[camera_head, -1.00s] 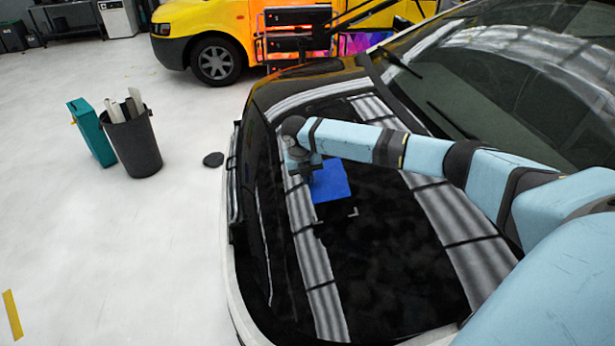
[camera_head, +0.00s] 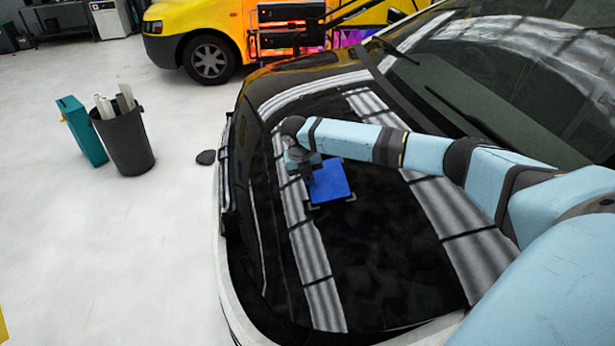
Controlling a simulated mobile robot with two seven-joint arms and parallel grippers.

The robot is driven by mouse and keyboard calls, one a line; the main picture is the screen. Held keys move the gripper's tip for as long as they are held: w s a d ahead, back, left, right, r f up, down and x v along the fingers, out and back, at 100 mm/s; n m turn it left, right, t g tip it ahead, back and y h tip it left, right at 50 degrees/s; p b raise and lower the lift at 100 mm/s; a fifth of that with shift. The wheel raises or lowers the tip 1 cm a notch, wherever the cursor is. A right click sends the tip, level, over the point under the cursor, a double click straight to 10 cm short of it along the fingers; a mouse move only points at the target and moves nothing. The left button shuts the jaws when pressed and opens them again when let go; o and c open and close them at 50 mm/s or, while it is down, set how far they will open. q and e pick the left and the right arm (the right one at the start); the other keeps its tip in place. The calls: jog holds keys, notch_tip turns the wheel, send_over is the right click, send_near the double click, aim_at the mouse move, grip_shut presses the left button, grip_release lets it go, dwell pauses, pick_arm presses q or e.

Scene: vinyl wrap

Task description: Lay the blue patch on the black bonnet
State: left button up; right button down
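The blue patch (camera_head: 331,183) is a flat square at the middle of the black bonnet (camera_head: 375,245). Its lower corners sit at pale corner marks (camera_head: 350,199) on the bonnet. I cannot tell whether it lies flat on the bonnet or hangs just above. My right gripper (camera_head: 309,174) points down at the patch's left edge. It appears shut on that edge; its fingertips are small and partly hidden. My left gripper is out of view.
The windscreen (camera_head: 510,85) and wipers rise behind the bonnet. A dark bin (camera_head: 124,145) with rolls and a teal box (camera_head: 82,132) stand on the floor at left. A yellow van (camera_head: 210,30) stands behind. The near bonnet is clear.

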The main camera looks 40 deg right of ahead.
dwell(0.4)
jog(key=shift+w+r+p, duration=0.1)
jog(key=shift+p, duration=0.45)
jog(key=shift+d+f, duration=0.15)
jog(key=shift+f, duration=0.45)
jog(key=shift+f+p, duration=0.15)
jog(key=shift+p, duration=0.2)
dwell(2.4)
jog(key=c, duration=1.2)
grip_release()
jog(key=shift+c, duration=0.2)
